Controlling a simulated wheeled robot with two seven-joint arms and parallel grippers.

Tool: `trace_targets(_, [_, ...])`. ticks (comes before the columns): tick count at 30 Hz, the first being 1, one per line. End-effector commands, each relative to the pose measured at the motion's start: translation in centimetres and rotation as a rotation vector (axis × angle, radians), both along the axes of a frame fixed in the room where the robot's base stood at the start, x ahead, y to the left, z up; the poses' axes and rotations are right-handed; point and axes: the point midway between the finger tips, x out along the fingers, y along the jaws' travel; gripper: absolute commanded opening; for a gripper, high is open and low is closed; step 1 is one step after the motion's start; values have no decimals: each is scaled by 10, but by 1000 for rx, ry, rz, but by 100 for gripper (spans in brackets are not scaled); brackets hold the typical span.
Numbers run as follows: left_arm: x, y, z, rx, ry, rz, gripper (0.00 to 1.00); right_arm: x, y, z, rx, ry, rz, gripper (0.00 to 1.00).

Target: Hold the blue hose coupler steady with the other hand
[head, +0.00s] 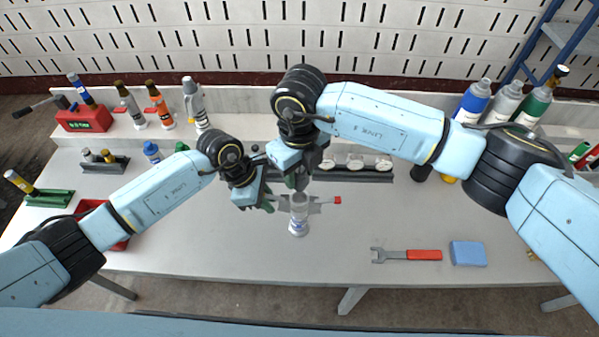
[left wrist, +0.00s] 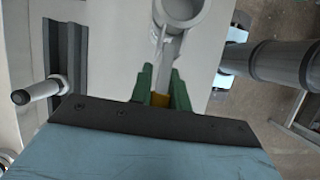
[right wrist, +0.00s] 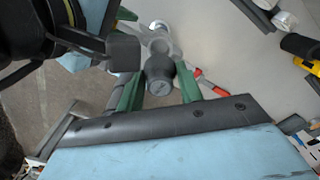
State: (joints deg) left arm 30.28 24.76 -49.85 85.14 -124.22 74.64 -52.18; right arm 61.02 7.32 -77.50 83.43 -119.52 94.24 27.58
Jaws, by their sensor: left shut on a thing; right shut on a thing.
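No plainly blue coupler shows at the grippers. A pale grey, partly clear cylinder (head: 299,215) with bluish marks low down stands upright below them in the head view. My left gripper (head: 268,206) is beside it at left. My right gripper (head: 294,184) is above the cylinder. In the right wrist view its green fingers (right wrist: 158,80) are around a dark grey rounded piece (right wrist: 159,82). The contacts are partly hidden.
A red-handled wrench (head: 408,255) and a light blue block (head: 468,253) lie at right on the table. A dark rack (head: 352,175) stands behind the grippers. Several bottles line the back shelf. The front middle of the table (head: 230,255) is clear.

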Motion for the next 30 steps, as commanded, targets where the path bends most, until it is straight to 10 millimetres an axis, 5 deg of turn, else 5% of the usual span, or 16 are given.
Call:
trace_targets(21, [0,0,0,0,0,0,0,1,0,42,1,-2,0,0])
trace_targets(29, [0,0,0,0,0,0,0,0,0,44,0,-1,0,0])
trace_targets(30, [0,0,0,0,0,0,23,0,0,44,0,-1,0,0])
